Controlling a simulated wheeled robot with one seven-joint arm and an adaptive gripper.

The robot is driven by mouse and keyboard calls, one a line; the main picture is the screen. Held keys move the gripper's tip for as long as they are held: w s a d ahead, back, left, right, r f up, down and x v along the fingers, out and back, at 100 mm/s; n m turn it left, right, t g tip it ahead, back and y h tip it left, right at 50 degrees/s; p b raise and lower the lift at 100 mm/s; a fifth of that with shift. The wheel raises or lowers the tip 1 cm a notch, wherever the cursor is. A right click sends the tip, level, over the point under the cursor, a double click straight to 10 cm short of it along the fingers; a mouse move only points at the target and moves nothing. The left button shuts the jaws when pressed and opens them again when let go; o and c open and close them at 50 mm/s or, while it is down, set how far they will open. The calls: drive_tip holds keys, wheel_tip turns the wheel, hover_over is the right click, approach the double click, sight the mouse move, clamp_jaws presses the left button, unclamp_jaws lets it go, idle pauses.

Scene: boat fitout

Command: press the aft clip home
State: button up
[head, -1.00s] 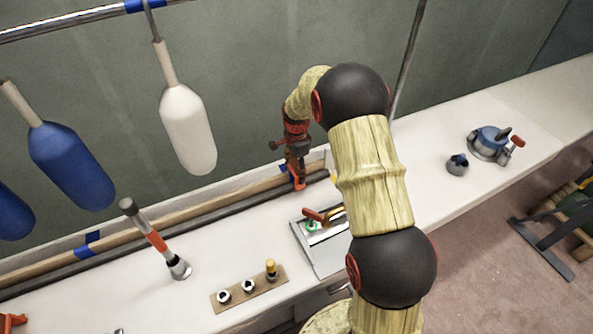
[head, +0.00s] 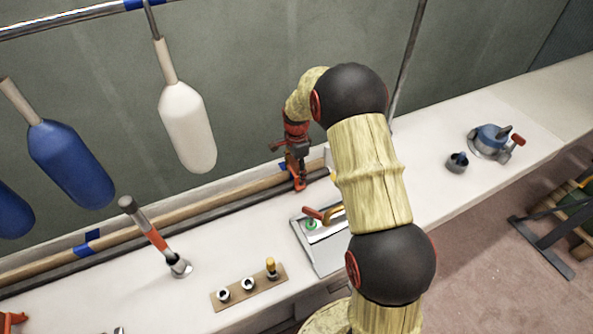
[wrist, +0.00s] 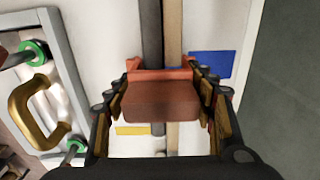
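The orange-red clip (wrist: 160,103) sits between my gripper's fingers in the wrist view, with a finger against each side. Its far edge reaches across the dark pipe (wrist: 151,35) and the wooden strip (wrist: 174,35). In the head view the clip (head: 299,183) shows under my gripper (head: 297,168), at the rail along the wall. My gripper is shut on the clip. The clip's underside is hidden, so I cannot tell how far it is seated.
Blue tape (wrist: 210,65) and yellow tape (wrist: 132,130) flank the rail. A grey panel with a brass handle (wrist: 33,108) lies close by. A striped post (head: 155,238), a board with fittings (head: 235,293) and a winch (head: 488,143) stand on the bench. White and blue fenders hang above.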

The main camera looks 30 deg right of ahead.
sight(298, 166)
drive_tip(key=o, duration=0.4)
drive_tip(key=shift+o, duration=0.2)
drive_tip(key=shift+r, duration=0.2)
wheel_tip(298, 166, up, 12)
drive_tip(key=shift+f, duration=0.15)
drive_tip(key=shift+w+n, duration=0.1)
drive_tip(key=shift+n, duration=0.7)
drive_tip(key=s+n, duration=0.1)
drive_tip(key=s+f+n, duration=0.2)
drive_tip(key=shift+a+f+g, duration=0.1)
drive_tip(key=shift+a+g, duration=0.2)
drive_tip(key=s+a+r+n+t, duration=0.2)
drive_tip(key=s+a+r+n, duration=0.2)
drive_tip(key=s, duration=0.6)
drive_tip(key=s+a+r+n+t, duration=0.2)
drive_tip(key=s+a+r+n, duration=0.2)
drive_tip(key=s+r, duration=0.5)
drive_tip(key=s+a+r+n+t, duration=0.2)
drive_tip(key=s+a+r+n, duration=0.2)
drive_tip(key=s+r, duration=0.3)
drive_tip(key=shift+s+a+r+n, duration=0.3)
drive_tip(key=shift+s+n, duration=0.4)
drive_tip(key=shift+s, duration=1.45)
